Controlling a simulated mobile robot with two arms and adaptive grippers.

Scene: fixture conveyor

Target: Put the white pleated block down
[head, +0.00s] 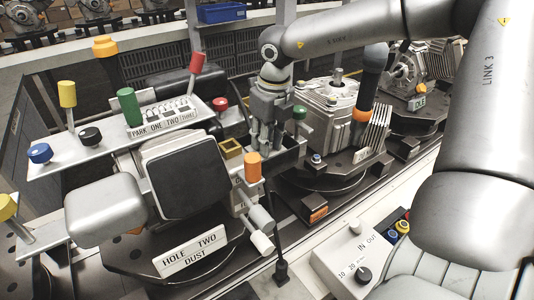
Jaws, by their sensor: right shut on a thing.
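My right gripper (266,140) comes in from the right and points down above the middle of the fixtures, beside the grey housing. Its fingers are close together, shut on what I take to be the white pleated block; the fingers hide it, so its shape and any contact below cannot be told. A white ribbed part (377,128) stands upright at the right side of the grey housing (328,108); I cannot tell whether it is part of the housing. My left gripper is not in view.
A plate labelled "PARK ONE TWO THREE" (166,118) carries coloured knobs at the left. A dark square panel (187,175) stands in front of it. An orange knob (253,167) and a yellow square socket (231,148) sit close to the gripper. A control box (345,262) is at the front right.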

